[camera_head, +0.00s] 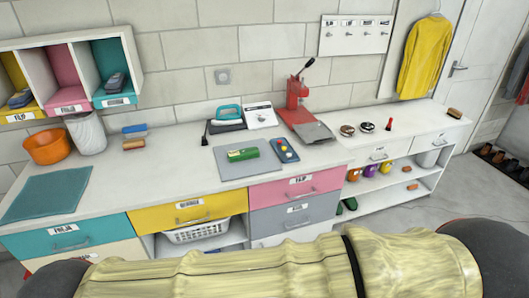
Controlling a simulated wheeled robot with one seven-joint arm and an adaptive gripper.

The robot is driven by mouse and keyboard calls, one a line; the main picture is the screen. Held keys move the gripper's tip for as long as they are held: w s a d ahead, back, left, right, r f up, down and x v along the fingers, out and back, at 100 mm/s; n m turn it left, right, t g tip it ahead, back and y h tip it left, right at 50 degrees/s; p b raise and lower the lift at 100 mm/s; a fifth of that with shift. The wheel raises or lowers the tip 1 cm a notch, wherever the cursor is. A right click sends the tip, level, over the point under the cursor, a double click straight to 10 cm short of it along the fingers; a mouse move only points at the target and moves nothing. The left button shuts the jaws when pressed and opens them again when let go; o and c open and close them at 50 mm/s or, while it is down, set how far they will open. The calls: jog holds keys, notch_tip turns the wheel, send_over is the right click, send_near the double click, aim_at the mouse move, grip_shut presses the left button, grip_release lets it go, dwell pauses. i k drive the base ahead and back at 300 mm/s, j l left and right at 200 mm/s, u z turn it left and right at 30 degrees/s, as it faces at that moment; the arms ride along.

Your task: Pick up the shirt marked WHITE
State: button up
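A yellow long-sleeved shirt (424,55) hangs on a hanger on the wall at the upper right, beside the door. I see no white shirt, and no marking WHITE that I can read. The small labels on the drawers and cubbies are mostly too blurred to read. My arm, in a pale yellow cover, crosses the bottom of the view in front of the drawers. My gripper does not show.
The white counter (190,165) carries an orange bowl (47,147), a white bin (86,134), a teal mat (48,192), an iron (229,113) and a red press (298,98). Coloured drawers and a lower shelf unit (380,205) stand below. Shoes (505,160) lie right; grey floor is open.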

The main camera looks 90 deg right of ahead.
aim_at(252, 152)
jog(key=z, duration=2.8)
